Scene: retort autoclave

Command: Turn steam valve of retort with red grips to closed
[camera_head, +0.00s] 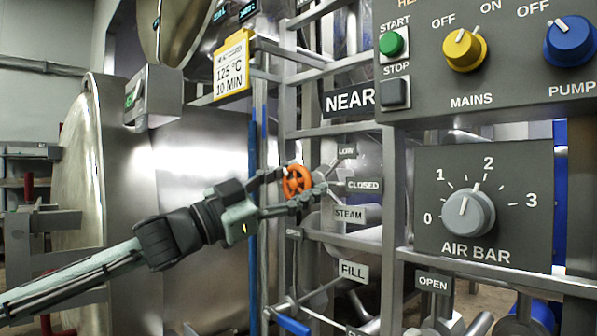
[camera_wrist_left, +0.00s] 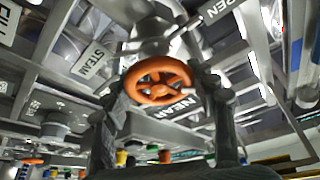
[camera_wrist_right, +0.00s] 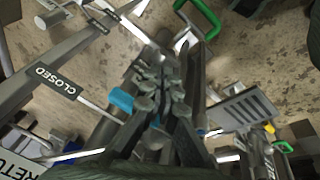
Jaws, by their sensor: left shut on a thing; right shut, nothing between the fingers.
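An orange handwheel (camera_head: 297,181) sits on the pipe frame, beside the tags LOW (camera_head: 346,151), CLOSED (camera_head: 363,185) and STEAM (camera_head: 349,214). My left gripper (camera_head: 295,187) reaches it from the left, its fingers shut on the wheel's rim from two sides. In the left wrist view the wheel (camera_wrist_left: 158,80) is between the two fingers, its spokes facing the camera. My right gripper (camera_wrist_right: 160,92) is shut and empty, in its own wrist view only. Part of a red thing (camera_head: 28,187) shows at the far left; I cannot tell whether it is a grip.
A large steel vessel (camera_head: 180,200) stands behind my left arm. A control panel (camera_head: 500,115) with knobs and an AIR BAR dial (camera_head: 468,214) stand at right. Frame rails and a blue handle (camera_head: 292,325) lie below the wheel. Pipes and a green handle (camera_wrist_right: 205,20) surround my right gripper.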

